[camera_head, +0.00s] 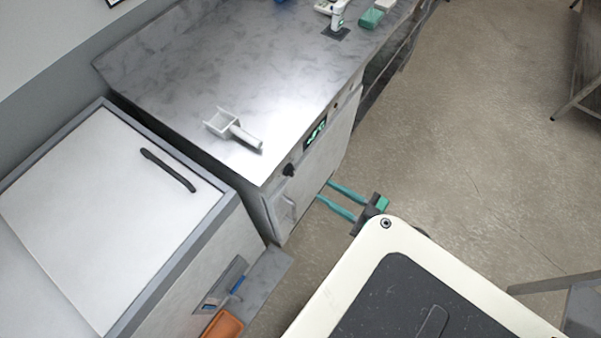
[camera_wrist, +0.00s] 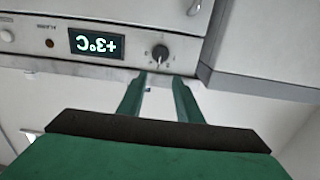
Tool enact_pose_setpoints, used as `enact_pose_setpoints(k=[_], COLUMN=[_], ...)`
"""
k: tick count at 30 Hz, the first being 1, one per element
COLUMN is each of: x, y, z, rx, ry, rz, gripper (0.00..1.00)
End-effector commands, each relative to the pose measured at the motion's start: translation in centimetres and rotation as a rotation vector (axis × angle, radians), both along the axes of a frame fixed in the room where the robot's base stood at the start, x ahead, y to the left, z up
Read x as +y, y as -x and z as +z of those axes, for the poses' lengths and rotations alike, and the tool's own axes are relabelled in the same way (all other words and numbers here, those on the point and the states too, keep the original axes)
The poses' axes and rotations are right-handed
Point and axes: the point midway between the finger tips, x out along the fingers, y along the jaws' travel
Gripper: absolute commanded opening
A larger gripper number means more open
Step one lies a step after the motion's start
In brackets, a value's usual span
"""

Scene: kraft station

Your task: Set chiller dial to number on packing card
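The chiller dial is a small black knob (camera_wrist: 160,52) on the white front panel, with faint marks around it. It also shows in the head view (camera_head: 289,169) below the counter edge. Which mark its pointer is on is too small to tell. Beside it a dark display (camera_wrist: 95,43) shows green characters that look like +3°C; it also shows in the head view (camera_head: 315,132). My gripper (camera_wrist: 159,80) is open, its two green fingers apart and empty, pointing at the panel near the dial. It shows in the head view (camera_head: 325,190) too. I see no readable packing card.
The steel counter (camera_head: 170,80) holds a white scoop (camera_head: 233,128) near its front edge. Green and white items (camera_head: 371,18) stand at its far end. A white chest with a black handle (camera_head: 168,169) is at the left. An orange bin (camera_head: 223,325) is below.

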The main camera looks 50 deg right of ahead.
Motion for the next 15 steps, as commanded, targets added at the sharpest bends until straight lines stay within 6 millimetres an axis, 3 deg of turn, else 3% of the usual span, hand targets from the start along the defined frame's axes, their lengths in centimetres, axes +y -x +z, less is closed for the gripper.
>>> enact_pose_setpoints(k=[5, 15], x=[0.0, 0.6], y=[-1.9, -7.7], z=[0.2, 0.2], rx=[-0.007, -0.005], ry=[-0.003, -0.001], rz=[0.005, 0.004], gripper=[0.32, 0.32])
